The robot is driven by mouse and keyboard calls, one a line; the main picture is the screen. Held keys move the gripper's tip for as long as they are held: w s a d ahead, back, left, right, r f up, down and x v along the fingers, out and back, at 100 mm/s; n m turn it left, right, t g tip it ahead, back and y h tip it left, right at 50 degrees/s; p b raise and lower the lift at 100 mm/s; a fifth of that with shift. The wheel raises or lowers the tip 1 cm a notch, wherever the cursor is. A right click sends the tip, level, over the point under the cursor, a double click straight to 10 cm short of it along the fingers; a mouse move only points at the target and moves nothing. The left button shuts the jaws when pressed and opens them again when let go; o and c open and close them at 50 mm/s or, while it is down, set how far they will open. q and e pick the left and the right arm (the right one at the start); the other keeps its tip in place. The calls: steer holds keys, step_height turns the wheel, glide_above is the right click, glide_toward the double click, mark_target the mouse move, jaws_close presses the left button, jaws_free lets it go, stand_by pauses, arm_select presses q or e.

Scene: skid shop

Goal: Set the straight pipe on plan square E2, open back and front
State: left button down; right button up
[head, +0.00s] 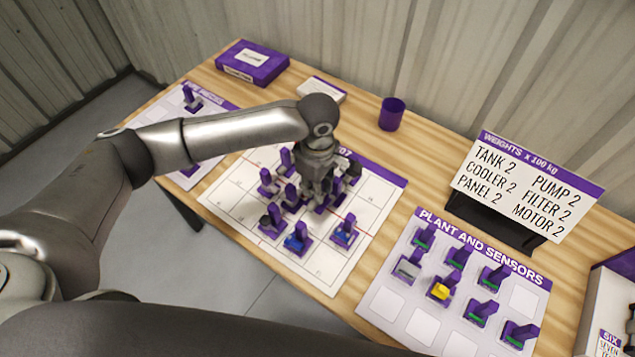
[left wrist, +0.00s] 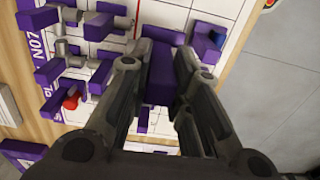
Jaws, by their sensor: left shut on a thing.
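My left gripper (head: 320,190) is low over the plan sheet (head: 225,205), among the standing pieces. In the left wrist view its two fingers (left wrist: 165,95) are closed on a purple piece (left wrist: 160,78), taken as the straight pipe. The fingers hide much of this piece, so I cannot tell its open sides or whether it touches the sheet. Purple pieces stand close around it. A piece with a blue part (head: 296,240) and another blue one (head: 344,233) stand toward the front of the plan. The square labels are too small to read. My right gripper is not in view.
The pipe-pieces sheet (head: 215,165) at left holds a purple piece (head: 192,100). The plant and sensors sheet (head: 385,300) at right holds several pieces. A purple cup (head: 391,114), a purple box (head: 252,65) and a weights sign (head: 525,185) stand behind.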

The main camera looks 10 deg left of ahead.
arm_select(q)
steer(key=shift+f+b, duration=0.35)
steer(key=shift+f, duration=1.95)
steer(key=shift+f, duration=0.1)
steer(key=shift+f, duration=1.6)
